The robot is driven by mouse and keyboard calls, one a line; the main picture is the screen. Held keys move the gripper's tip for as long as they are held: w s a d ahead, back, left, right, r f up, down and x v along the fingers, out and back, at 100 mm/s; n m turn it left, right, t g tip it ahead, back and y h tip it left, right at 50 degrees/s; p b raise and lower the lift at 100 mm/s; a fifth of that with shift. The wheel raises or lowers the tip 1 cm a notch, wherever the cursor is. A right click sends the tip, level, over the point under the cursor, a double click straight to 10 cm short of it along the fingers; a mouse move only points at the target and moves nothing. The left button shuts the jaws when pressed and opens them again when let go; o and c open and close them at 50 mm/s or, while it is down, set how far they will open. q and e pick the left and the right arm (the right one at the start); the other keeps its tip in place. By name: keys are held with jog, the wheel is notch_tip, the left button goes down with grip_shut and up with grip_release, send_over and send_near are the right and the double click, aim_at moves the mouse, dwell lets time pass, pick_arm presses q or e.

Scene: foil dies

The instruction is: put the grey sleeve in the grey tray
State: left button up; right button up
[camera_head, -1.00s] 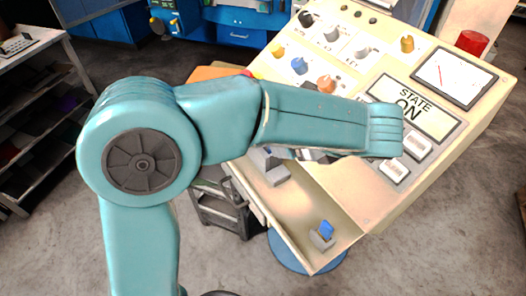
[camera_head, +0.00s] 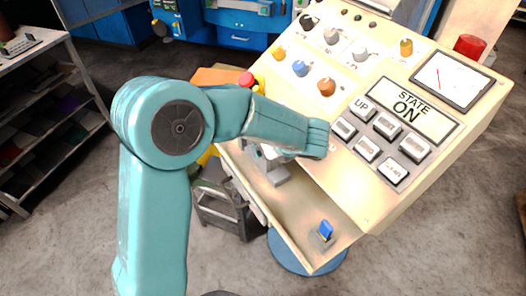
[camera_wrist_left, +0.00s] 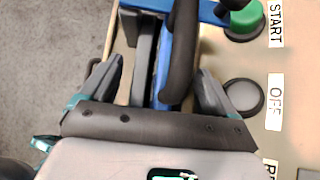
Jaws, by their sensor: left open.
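In the left wrist view my left gripper (camera_wrist_left: 160,88) is open, with its two dark fingers apart. Between and beyond the fingers are a black curved handle (camera_wrist_left: 182,50), a blue strip (camera_wrist_left: 163,70) and upright grey plates (camera_wrist_left: 144,60); I see no firm grip on any of them. In the head view the teal arm covers most of that gripper, above the console's left part. I cannot pick out the grey sleeve or the grey tray with certainty. A grey block (camera_head: 279,176) shows just below the wrist. My right gripper is not in view.
The cream console (camera_head: 345,180) carries knobs, a STATE ON sign (camera_head: 407,108), grey push buttons and a screen (camera_head: 453,80). A blue lever (camera_head: 325,230) stands on its lower ledge. A green START button (camera_wrist_left: 242,20) and a dark OFF button (camera_wrist_left: 242,97) lie right of the gripper.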

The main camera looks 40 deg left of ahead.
pick_arm(q)
jog(key=shift+s, duration=0.15)
jog(key=shift+c, duration=0.6)
jog(key=shift+w+f, duration=0.1)
jog(key=shift+w, duration=0.2)
jog(key=c, duration=1)
jog(key=shift+s, duration=0.15)
jog(key=shift+c, duration=1.2)
jog(key=shift+r, duration=0.25)
